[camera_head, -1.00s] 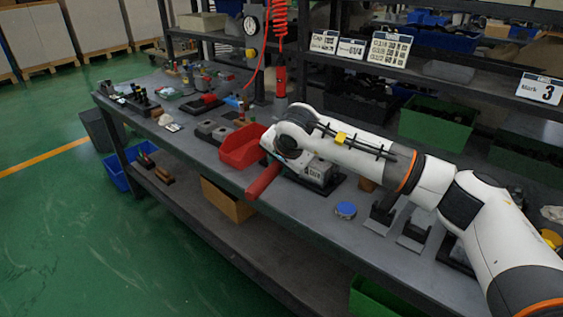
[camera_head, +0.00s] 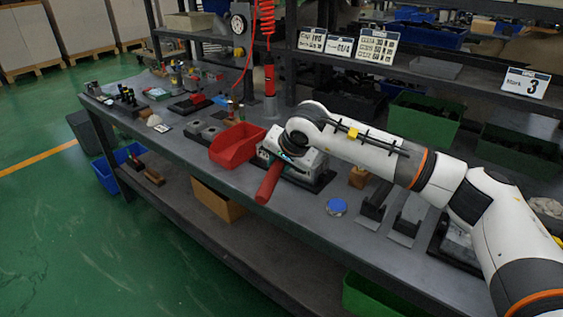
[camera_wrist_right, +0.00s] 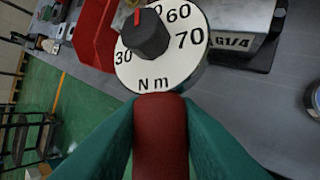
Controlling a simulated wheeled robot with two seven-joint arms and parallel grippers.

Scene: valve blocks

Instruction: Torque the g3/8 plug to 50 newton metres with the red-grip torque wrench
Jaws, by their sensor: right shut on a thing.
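The torque wrench's red grip (camera_head: 268,184) sticks out over the front part of the bench, pointing towards the front edge. My right gripper (camera_head: 282,158) is shut on this grip; in the right wrist view its green fingers (camera_wrist_right: 160,125) press on both sides of it. A white dial (camera_wrist_right: 186,62) marked N m sits just beyond the grip, with a black knob (camera_wrist_right: 143,35) bearing a red mark near the top. A grey valve block (camera_head: 308,162) stands by the gripper, with a G1/4 label (camera_wrist_right: 232,41). The G3/8 plug and the wrench's head are hidden. My left gripper is not in view.
A red bin (camera_head: 237,146) stands close to the left of the wrench. A blue round item (camera_head: 337,207) and dark stands (camera_head: 375,203) are to the right. Shelves with labels and green crates (camera_head: 424,118) are behind. The floor in front is free.

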